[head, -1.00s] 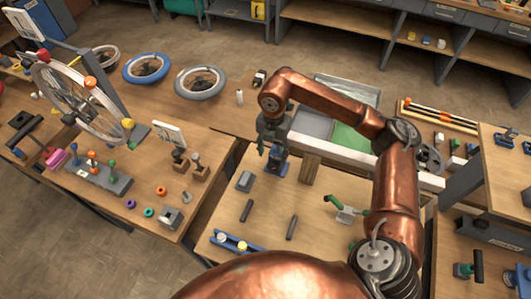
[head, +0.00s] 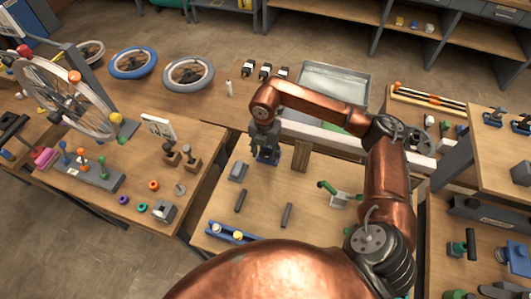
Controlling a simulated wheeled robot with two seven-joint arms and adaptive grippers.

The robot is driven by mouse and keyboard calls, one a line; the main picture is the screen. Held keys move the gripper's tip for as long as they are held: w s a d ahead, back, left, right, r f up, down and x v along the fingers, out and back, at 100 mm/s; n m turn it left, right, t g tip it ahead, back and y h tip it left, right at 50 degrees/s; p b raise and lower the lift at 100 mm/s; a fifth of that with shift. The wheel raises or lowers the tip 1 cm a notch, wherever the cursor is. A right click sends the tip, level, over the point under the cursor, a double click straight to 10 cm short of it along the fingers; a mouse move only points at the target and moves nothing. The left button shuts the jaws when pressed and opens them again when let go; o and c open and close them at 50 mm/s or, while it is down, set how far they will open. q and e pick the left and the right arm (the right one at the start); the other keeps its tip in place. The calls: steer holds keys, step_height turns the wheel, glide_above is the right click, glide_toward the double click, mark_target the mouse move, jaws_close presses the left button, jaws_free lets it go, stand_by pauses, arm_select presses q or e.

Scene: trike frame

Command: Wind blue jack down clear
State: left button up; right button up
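The blue jack (head: 268,159) stands on the middle workbench, just left of a wooden block and near the left end of a long white beam (head: 340,140). Its upper part is hidden by my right gripper (head: 263,139), which points down over it from the copper arm. I cannot tell whether the fingers touch the jack or how far apart they are. I also cannot tell whether the jack's top meets the beam. My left gripper is not in view.
The wooden block (head: 301,156) stands close right of the jack. A grey block (head: 238,172), two dark rods, a green-handled clamp (head: 328,188) and a blue tray (head: 227,232) lie in front. A metal tray (head: 335,82) is behind. The bench between the rods is clear.

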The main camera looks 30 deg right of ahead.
steer(key=c, duration=1)
steer(key=shift+o, duration=0.2)
steer(key=shift+w+r+g+h+p, duration=0.1)
steer(key=shift+r+g+h+p, duration=0.05)
steer(key=shift+g+h+p, duration=0.2)
steer(key=shift+w+a+g+h+p, duration=0.1)
steer(key=shift+a+g+h+p, duration=0.05)
steer(key=shift+g+h+p, duration=0.35)
steer(key=shift+w+a+g+h+p, duration=0.1)
steer(key=shift+g+h+p, duration=0.25)
steer(key=shift+g+h, duration=0.4)
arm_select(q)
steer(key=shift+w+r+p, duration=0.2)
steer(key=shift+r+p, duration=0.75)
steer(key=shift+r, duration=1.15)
arm_select(e)
steer(key=shift+w+g+h, duration=0.1)
steer(key=shift+g+h, duration=0.6)
steer(key=shift+g, duration=0.3)
steer(key=o, duration=1.1)
steer(key=shift+f, duration=0.25)
